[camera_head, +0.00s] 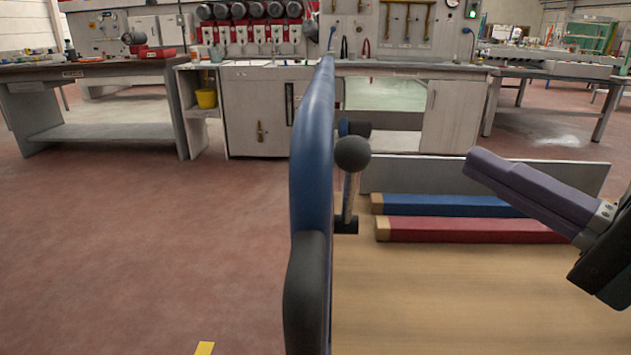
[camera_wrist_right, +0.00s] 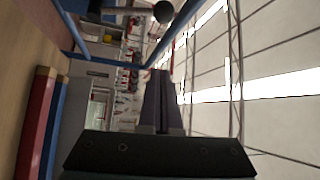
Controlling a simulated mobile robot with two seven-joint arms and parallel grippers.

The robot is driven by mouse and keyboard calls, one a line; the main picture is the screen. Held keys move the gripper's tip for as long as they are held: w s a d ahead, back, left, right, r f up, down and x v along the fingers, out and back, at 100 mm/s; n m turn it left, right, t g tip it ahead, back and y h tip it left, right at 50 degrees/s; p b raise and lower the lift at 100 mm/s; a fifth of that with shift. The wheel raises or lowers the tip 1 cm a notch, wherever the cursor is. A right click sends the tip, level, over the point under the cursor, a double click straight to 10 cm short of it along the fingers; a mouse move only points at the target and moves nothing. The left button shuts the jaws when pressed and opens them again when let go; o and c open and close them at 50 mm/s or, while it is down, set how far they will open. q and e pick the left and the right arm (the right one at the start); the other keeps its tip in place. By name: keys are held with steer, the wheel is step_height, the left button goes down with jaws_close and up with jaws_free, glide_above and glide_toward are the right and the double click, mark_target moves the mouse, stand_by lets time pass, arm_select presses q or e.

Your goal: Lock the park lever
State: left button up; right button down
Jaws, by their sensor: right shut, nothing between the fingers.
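The park lever has a dark ball knob (camera_head: 352,153) on a short metal rod (camera_head: 348,195). It stands roughly upright from a black pivot block beside the blue rail (camera_head: 315,140). The knob also shows in the right wrist view (camera_wrist_right: 163,12), near the top edge. My right gripper (camera_head: 472,160), with purple fingers, comes in from the right. Its fingers are shut with nothing between them. The tips point left toward the lever and are well apart from it. The closed fingers also show in the right wrist view (camera_wrist_right: 159,73). My left gripper is out of view.
A blue bar (camera_head: 455,206) and a red bar (camera_head: 470,230) lie on the wooden deck (camera_head: 450,300) right of the lever. A grey panel (camera_head: 540,172) stands behind them. A dark grip (camera_head: 305,290) is on the rail's near end. Workbenches stand farther back.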

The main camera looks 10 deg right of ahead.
mark_target(349, 188)
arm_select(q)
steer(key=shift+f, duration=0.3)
arm_select(e)
steer(key=shift+f, duration=0.15)
steer(key=shift+w+a, duration=0.1)
steer(key=b+x, duration=0.1)
steer(key=x, duration=0.9)
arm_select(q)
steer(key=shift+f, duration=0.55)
arm_select(e)
steer(key=shift+s+a+f, duration=0.2)
steer(key=shift+s+a, duration=0.5)
steer(key=shift+s, duration=0.05)
steer(key=shift+s+a+f, duration=0.2)
steer(key=shift+s+a, duration=0.55)
steer(key=shift+s, duration=0.05)
arm_select(q)
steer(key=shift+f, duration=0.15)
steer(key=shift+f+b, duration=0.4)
steer(key=shift+b, duration=0.2)
arm_select(e)
steer(key=shift+s+f+n+y, duration=0.15)
steer(key=shift+s+n+y, duration=0.25)
steer(key=shift+y, duration=0.1)
